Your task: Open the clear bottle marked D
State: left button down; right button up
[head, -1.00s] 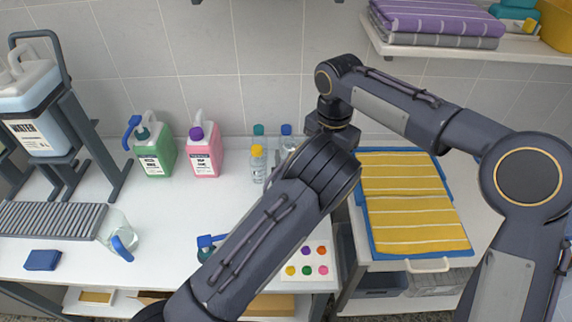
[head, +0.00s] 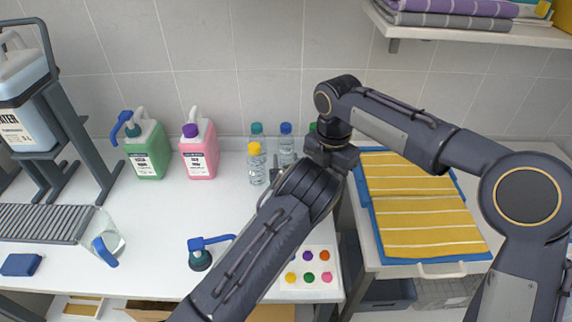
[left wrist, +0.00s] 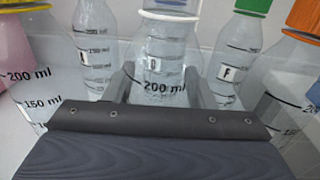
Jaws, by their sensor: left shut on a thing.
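The clear bottle marked D (left wrist: 165,66) stands upright in the middle of the left wrist view, with a blue edge at its top. It appears to be the blue-capped bottle (head: 286,146) in the head view. In the head view that gripper is mostly hidden by my left arm. My right arm's end (head: 333,157) is beside the bottles, behind the left arm. Its fingers are hidden.
Close around stand bottle A (left wrist: 92,62), bottle F (left wrist: 238,65) and a yellow-capped bottle (head: 256,166). A pink jug (head: 199,153) and green jug (head: 146,153) are further left. A white card with coloured dots (head: 318,290) lies in front. The left counter has free room.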

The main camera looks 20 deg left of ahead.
pick_arm(q)
jog(key=shift+f, duration=0.15)
jog(key=c, duration=0.6)
grip_release()
